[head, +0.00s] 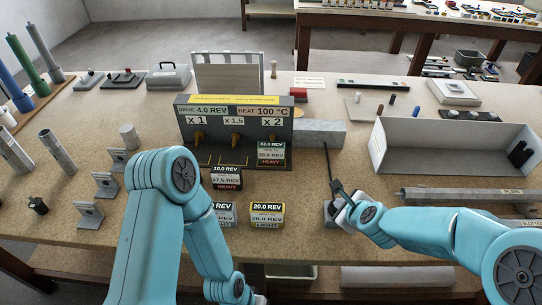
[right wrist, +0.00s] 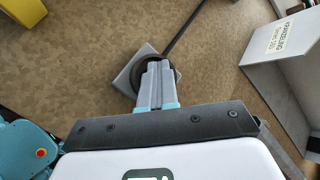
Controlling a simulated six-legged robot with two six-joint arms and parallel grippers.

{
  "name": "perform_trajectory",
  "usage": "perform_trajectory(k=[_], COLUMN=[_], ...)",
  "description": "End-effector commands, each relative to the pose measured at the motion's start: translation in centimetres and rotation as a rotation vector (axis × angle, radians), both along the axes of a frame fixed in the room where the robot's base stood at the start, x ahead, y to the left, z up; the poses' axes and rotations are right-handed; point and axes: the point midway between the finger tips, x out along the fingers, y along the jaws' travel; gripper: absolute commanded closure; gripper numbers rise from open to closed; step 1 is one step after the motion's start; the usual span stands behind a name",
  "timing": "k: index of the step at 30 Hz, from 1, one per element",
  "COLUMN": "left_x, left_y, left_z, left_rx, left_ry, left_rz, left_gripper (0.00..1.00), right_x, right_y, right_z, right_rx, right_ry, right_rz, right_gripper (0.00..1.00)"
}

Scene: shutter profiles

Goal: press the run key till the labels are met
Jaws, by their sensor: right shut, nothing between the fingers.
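The gauge box (head: 235,120) at the back centre reads DRIVE 4.0 REV and HEAT 100 °C, with x1, x1.5 and x2 marks above brass-coloured pegs. Labelled blocks stand before it: a green-topped HEAVY one (head: 271,153), a black-topped 10.0 REV HEAVY one (head: 226,177), a yellow-topped 20.0 REV LIGHT one (head: 267,214), and one partly hidden by my left arm. My right gripper (head: 340,203) is shut and empty, its tips at a small grey square base with a dark round top (right wrist: 136,72), likely the run key. Contact is unclear. My left gripper is out of sight.
A thin dark rod (head: 327,163) rises beside the square base. A grey open tray (head: 450,160) and a long profile (head: 460,195) lie at right. Grey brackets (head: 104,185) stand at left.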

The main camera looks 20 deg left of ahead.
Motion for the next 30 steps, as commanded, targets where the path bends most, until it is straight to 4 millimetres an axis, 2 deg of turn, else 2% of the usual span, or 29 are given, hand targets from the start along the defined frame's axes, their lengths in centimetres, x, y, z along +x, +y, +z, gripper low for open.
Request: perform_trajectory(k=[14,30], left_x=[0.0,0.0], left_y=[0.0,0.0], left_z=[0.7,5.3], left_rx=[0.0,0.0], left_ry=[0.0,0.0], left_rz=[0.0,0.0], left_gripper=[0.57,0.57], right_x=[0.0,0.1], right_y=[0.0,0.0], right_z=[1.1,6.7], right_rx=[0.001,0.001], right_ry=[-0.001,-0.001], right_rz=[0.0,0.0], right_gripper=[1.0,1.0])
